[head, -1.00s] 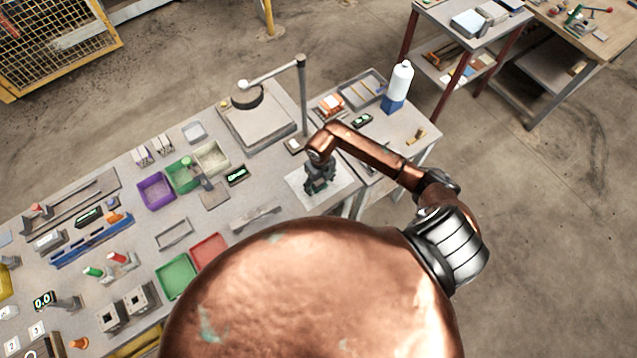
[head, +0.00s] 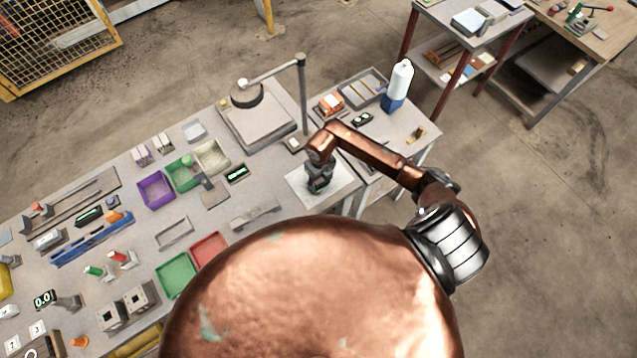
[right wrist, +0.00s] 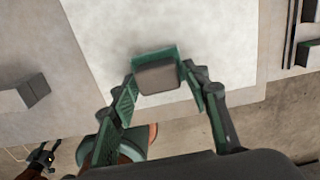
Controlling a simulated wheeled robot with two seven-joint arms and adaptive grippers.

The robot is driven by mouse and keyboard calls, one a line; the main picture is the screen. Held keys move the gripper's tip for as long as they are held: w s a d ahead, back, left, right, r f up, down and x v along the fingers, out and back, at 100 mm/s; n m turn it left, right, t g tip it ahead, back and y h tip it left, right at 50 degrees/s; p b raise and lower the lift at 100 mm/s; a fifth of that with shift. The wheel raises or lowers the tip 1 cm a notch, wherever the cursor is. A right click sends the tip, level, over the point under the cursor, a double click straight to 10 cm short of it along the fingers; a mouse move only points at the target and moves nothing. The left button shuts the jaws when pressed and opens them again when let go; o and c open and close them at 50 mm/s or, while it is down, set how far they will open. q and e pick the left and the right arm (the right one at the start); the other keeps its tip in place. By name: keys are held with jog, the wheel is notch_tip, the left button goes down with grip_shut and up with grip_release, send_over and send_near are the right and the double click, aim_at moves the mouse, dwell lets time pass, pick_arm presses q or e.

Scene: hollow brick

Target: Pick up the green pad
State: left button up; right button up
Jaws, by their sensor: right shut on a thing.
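My right gripper (head: 319,188) is over the white sheet at the table's right end, pointing down. In the right wrist view my right gripper (right wrist: 157,84) is shut, with its two fingers on either side of the green pad (right wrist: 155,56). The pad shows as a small block with a green edge and a grey face (right wrist: 158,78). It is seen against the white sheet (right wrist: 210,40); I cannot tell whether it touches the sheet. In the head view the gripper hides the pad.
Purple (head: 155,190), green (head: 177,276) and red (head: 209,250) bins stand left of the gripper. A post (head: 303,95) with a side arm rises behind it. A white bottle on a blue base (head: 400,80) stands at the back right. Bare floor lies to the right.

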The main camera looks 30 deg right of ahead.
aim_at(320, 182)
jog(key=shift+r, duration=0.4)
notch_tip(320, 182, up, 3)
jog(key=shift+s+f+b, duration=0.1)
jog(key=shift+f+b, duration=0.1)
jog(key=shift+b, duration=0.65)
jog(key=s+a+r+b, duration=0.2)
jog(key=s+r, duration=0.7)
jog(key=s, duration=0.4)
jog(key=shift+s+a+r+b, duration=0.25)
jog(key=shift+a+r+b, duration=0.05)
jog(key=shift+a+b, duration=0.1)
jog(key=o, duration=0.6)
jog(key=shift+c, duration=0.2)
jog(key=c, duration=0.4)
